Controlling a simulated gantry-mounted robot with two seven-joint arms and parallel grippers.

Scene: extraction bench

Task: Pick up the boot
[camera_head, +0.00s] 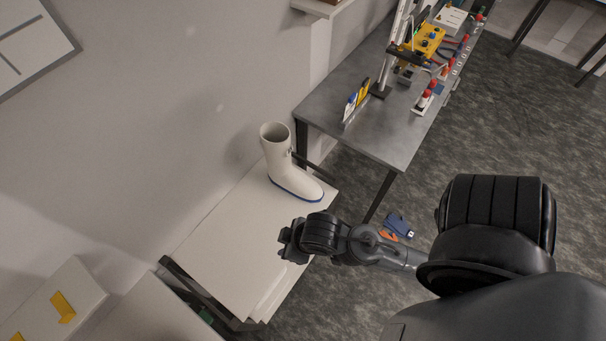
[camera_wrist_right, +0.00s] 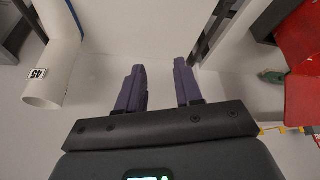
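A white rubber boot (camera_head: 278,158) with a blue sole edge stands upright on a white-topped table (camera_head: 215,245), near the wall. In the right wrist view the boot (camera_wrist_right: 60,60) is at the upper left, with its open top toward the camera and a tag reading 45. My right gripper (camera_head: 287,241) is over the table's right side, apart from the boot. In the right wrist view its two purple fingers (camera_wrist_right: 160,84) are spread with nothing between them. The boot lies to the left of the fingers there. My left gripper is not in view.
A grey workbench (camera_head: 375,125) with bottles, a yellow device and a stand is behind and to the right. A blue and orange item (camera_head: 397,225) lies on the dark floor. A red object (camera_wrist_right: 300,42) is at the right in the wrist view. The table's middle is clear.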

